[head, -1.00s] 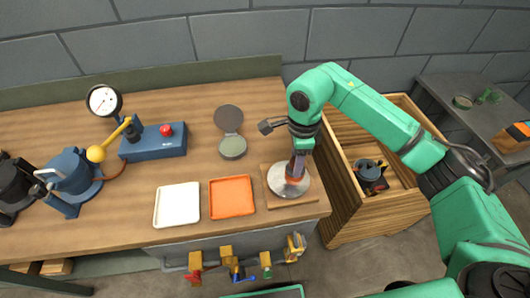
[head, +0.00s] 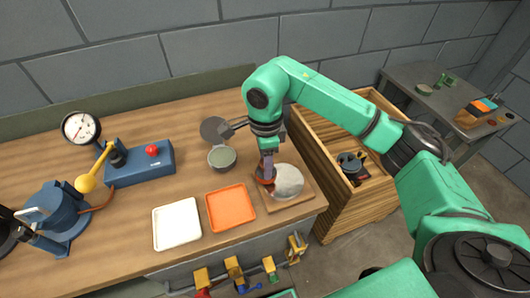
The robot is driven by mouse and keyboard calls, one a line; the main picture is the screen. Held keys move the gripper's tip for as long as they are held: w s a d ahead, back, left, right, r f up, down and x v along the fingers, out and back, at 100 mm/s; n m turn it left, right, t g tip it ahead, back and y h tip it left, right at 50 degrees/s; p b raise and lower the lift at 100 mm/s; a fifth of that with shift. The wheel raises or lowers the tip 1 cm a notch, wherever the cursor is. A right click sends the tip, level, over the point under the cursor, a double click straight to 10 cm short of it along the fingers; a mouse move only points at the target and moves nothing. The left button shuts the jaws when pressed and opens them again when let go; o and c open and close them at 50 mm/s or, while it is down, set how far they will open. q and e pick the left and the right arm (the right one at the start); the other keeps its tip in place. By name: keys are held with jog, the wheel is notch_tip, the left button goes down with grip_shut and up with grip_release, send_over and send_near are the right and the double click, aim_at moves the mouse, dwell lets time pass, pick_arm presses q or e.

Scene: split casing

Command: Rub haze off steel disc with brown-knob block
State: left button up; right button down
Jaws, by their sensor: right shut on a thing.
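The steel disc (head: 290,181) lies on a square wooden board (head: 301,203) at the bench's right front corner. Its surface looks pale grey and dull. My right gripper (head: 267,180) points down at the disc's left side, shut on the brown-knob block (head: 265,187). The block is small and mostly hidden by the fingers; it is at the disc's left edge, and I cannot tell whether it touches the surface. My left gripper is not in view.
An orange tray (head: 231,227) and a white tray (head: 155,225) lie left of the board. A round tin with an open lid (head: 221,157) stands behind. A blue gauge device (head: 140,172) is farther left. A wooden crate (head: 323,190) stands to the right.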

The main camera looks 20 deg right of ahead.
notch_tip(320, 180, up, 2)
jog(key=shift+d+p, duration=0.15)
jog(key=shift+p, duration=0.25)
notch_tip(320, 180, up, 2)
jog(key=shift+r+p, duration=0.15)
jog(key=shift+p, duration=0.55)
jog(key=shift+r, duration=0.45)
